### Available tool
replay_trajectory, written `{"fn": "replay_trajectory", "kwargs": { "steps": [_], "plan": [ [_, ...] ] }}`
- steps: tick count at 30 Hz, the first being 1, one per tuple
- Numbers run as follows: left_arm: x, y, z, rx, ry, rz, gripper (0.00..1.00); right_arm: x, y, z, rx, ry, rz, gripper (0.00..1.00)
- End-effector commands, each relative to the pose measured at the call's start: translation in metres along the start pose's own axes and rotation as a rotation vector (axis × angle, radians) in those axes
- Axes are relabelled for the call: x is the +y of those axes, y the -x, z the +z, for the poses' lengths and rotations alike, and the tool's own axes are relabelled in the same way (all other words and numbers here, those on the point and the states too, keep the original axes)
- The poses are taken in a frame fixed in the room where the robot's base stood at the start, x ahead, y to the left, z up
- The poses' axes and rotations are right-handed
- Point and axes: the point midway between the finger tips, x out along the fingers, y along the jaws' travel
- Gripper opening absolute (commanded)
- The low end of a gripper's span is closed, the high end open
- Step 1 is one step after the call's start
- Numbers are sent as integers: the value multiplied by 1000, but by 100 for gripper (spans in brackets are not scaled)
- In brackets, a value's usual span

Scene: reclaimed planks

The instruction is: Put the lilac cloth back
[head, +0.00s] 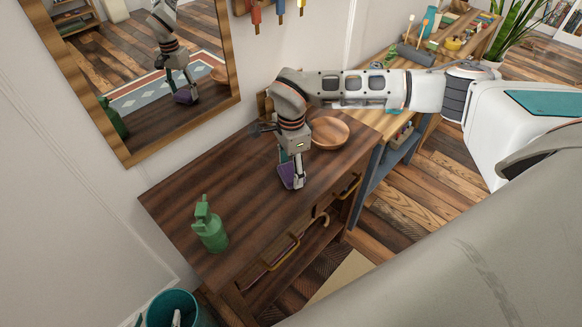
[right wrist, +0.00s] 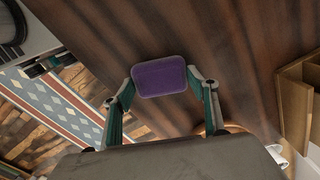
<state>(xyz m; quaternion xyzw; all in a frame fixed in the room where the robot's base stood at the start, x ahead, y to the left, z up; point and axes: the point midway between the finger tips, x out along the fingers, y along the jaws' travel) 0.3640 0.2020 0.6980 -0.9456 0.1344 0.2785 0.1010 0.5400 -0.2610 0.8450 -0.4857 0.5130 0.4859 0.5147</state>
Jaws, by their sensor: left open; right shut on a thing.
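The lilac cloth (head: 287,181) is a small, folded-looking purple pad with rounded corners. In the right wrist view the cloth (right wrist: 159,77) lies between the two fingertips, against the dark wood behind it. My right gripper (head: 292,176) points down over the dark wooden dresser top (head: 235,180) and is shut on the cloth. In the right wrist view the right gripper (right wrist: 160,88) has a finger at each side of the cloth. I cannot tell whether the cloth touches the wood. My left gripper is not in view.
A wooden bowl (head: 332,132) stands close behind the right gripper. A green pump bottle (head: 209,228) stands at the dresser's near left. A mirror (head: 150,75) hangs on the wall behind and reflects my arm. A teal bin (head: 170,303) is below left. The dresser's left middle is clear.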

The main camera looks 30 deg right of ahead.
Motion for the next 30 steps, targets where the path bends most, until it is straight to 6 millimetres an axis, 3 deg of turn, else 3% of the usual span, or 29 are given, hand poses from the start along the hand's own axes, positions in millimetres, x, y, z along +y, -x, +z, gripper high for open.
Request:
{"fn": "replay_trajectory", "kwargs": {
  "steps": [7, 8, 9, 10, 23, 30],
  "plan": [
    [0, -1, 1, 0, 0, 0, 56, 0, -3, 0, 0, 0, 0, 41],
    [0, -1, 1, 0, 0, 0, 56, 0, -3, 0, 0, 0, 0, 61],
    [0, -1, 1, 0, 0, 0, 56, 0, -2, 0, 0, 0, 0, 71],
    [0, -1, 1, 0, 0, 0, 56, 0, -2, 0, 0, 0, 0, 75],
    [0, 0, 0, 0, 0, 0, 56, -1, 4, 0, 0, 0, -2, 75],
    [0, -2, 3, 1, 0, 0, 56, -2, 45, 0, 0, 0, -6, 75]
  ]
}}
